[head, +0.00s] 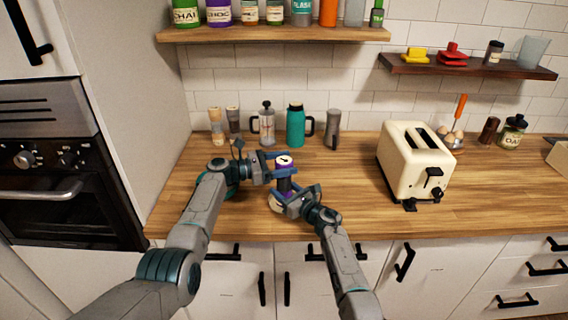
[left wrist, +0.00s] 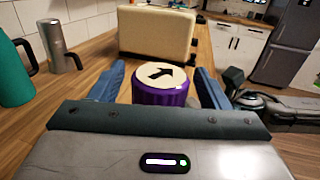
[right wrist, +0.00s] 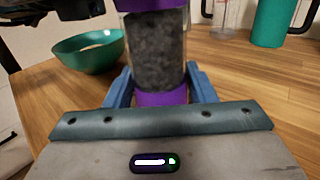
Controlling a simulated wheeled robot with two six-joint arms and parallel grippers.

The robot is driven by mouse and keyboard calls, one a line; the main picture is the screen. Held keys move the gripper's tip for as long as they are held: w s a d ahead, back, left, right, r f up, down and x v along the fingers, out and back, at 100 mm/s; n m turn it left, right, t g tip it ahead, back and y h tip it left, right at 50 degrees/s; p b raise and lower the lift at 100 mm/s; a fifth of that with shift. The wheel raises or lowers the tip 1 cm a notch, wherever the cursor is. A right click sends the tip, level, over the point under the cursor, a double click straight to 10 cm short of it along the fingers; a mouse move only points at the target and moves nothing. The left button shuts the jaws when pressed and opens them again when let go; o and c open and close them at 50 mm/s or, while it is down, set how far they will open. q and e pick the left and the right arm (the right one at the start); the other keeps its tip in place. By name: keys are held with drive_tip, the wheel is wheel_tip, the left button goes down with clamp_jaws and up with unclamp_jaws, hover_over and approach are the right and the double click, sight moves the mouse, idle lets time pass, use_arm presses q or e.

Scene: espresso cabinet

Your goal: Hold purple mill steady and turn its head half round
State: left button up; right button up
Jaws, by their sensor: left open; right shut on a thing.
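The purple mill (head: 284,160) stands upright near the counter's front edge. Its purple head (left wrist: 160,95) has a cream top with a black arrow, which points right and slightly away in the left wrist view. My left gripper (left wrist: 160,85) is open, with one finger on each side of the head. Lower down, my right gripper (right wrist: 158,88) is shut on the mill's body. The clear section with dark contents (right wrist: 155,52) shows above a purple lower part in the right wrist view. The arms partly hide the mill in the head view.
A green bowl (right wrist: 90,52) stands beside the mill. Behind are a teal flask (head: 296,126), a glass press (head: 266,126), a grey pitcher (head: 333,130) and two tall mills. A cream toaster (head: 410,160) is to the right. Counter between mill and toaster is clear.

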use_arm(q)
drive_tip(key=v, duration=1.2)
drive_tip(key=w+d+m, duration=0.1)
drive_tip(key=d+m, duration=0.3)
drive_tip(key=m, duration=0.8)
drive_tip(key=w+d+m, duration=0.1)
drive_tip(key=d+m, duration=0.2)
drive_tip(key=m, duration=0.9)
drive_tip(key=w+d+m, duration=0.1)
drive_tip(key=d+m, duration=0.3)
drive_tip(key=m, duration=0.8)
drive_tip(key=shift+d+r, duration=0.2)
drive_tip(key=shift+d, duration=0.15)
